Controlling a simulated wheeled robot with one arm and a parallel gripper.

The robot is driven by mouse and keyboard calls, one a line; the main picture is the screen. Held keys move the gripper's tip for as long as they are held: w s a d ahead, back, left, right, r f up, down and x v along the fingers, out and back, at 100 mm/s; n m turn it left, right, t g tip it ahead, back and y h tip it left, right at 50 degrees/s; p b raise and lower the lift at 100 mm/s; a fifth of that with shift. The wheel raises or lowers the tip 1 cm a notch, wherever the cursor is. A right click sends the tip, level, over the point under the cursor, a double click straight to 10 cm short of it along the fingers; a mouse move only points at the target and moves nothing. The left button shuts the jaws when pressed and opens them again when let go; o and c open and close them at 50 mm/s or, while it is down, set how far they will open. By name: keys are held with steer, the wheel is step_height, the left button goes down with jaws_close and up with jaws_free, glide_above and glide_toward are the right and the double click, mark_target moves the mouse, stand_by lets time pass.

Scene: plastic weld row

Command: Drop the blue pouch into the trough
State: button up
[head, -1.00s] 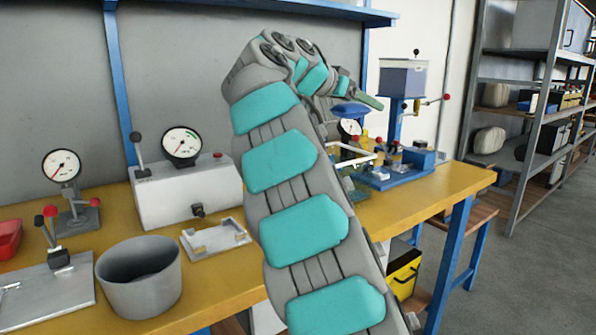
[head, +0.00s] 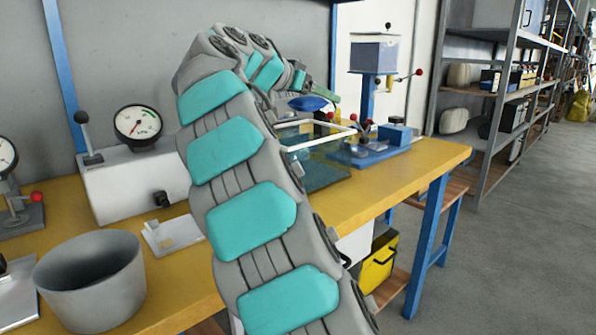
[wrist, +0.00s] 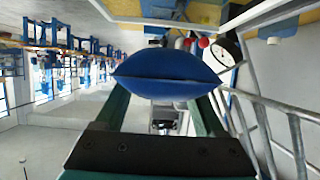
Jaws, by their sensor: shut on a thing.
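The blue pouch (head: 307,103) is a plump cushion shape, held in the air at the end of my arm. In the wrist view the pouch (wrist: 168,72) spans the space between the two green fingers of my gripper (wrist: 163,92), which is shut on it. In the head view my gripper (head: 325,106) is small and partly hidden by my arm. A clear-walled trough with a white rim (head: 336,138) stands on the yellow bench. The pouch appears above the trough's far part in the picture; the exact height gap cannot be told. My arm hides the trough's left side.
The yellow bench (head: 400,172) carries a grey bucket (head: 92,285), a white gauge box (head: 135,185) and a small pale fixture (head: 172,235). A blue press (head: 372,90) stands just beyond the trough. Metal shelves (head: 505,100) are at the right, with open floor before them.

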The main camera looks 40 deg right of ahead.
mark_target(298, 97)
steer(key=shift+f, duration=0.15)
steer(key=o, duration=1.4)
steer(key=shift+s, duration=0.1)
steer(key=shift+o, duration=0.2)
steer(key=v, duration=0.8)
steer(key=shift+f, duration=0.1)
